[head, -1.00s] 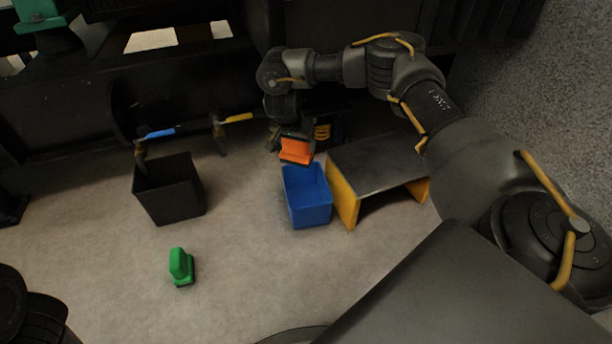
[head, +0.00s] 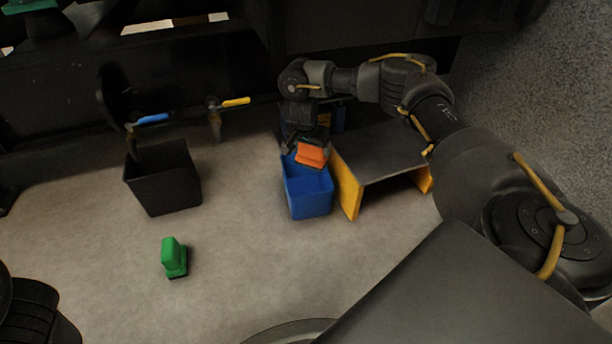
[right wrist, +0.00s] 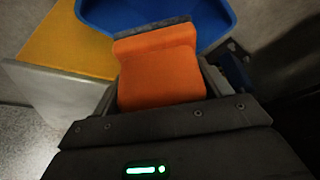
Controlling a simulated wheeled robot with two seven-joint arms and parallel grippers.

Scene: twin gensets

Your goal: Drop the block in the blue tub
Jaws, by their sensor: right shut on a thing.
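The orange block (head: 311,155) is held in my right gripper (head: 308,146), over the back part of the blue tub (head: 309,203) in the head view. In the right wrist view, the orange block (right wrist: 157,72) sits between the jaws, with a grey strip along its far edge. The blue tub (right wrist: 213,22) shows beyond it. The right gripper is shut on the block. How far the block is above the tub's rim is hard to tell. The left gripper is not in view.
A black bin (head: 163,183) stands to the left of the tub. A green block (head: 173,258) lies on the floor in front of it. A grey-topped bench with yellow sides (head: 348,188) stands close on the tub's right. Blue-handled (head: 152,119) and yellow-handled (head: 235,102) valves stick out behind.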

